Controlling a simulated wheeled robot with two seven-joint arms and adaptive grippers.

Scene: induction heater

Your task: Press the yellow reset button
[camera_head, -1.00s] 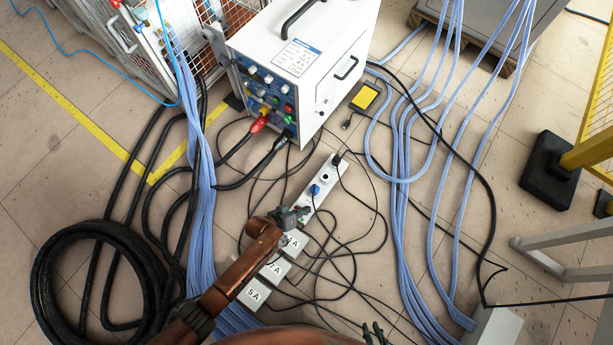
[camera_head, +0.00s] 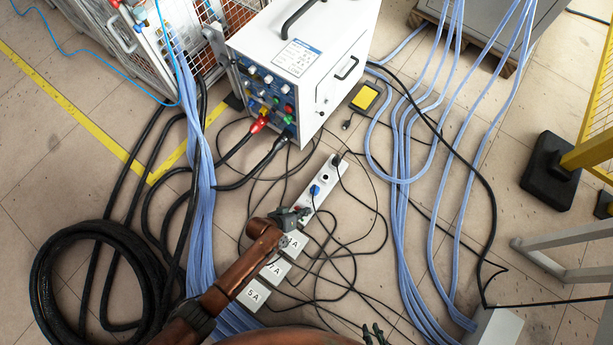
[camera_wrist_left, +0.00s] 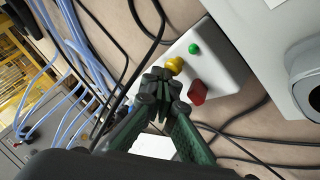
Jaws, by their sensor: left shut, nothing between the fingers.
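The yellow reset button (camera_wrist_left: 175,65) sits on a white box (camera_wrist_left: 226,68) in the left wrist view, between a green button (camera_wrist_left: 194,48) and a red switch (camera_wrist_left: 197,92). My left gripper (camera_wrist_left: 158,78) is shut and empty, its fingertips right beside the yellow button. I cannot tell whether they touch it. In the head view my left gripper (camera_head: 300,214) is over the white strip on the floor and hides the yellow button. My right gripper (camera_head: 374,334) shows only as dark tips at the bottom edge; its opening is unclear.
A white power unit (camera_head: 300,65) with knobs and red and black plugs stands behind the strip (camera_head: 326,178). Thin black cables loop around the strip. Blue cable bundles (camera_head: 200,220) and a coiled black hose (camera_head: 50,250) lie at the left. A yellow pedal (camera_head: 365,97) lies at right.

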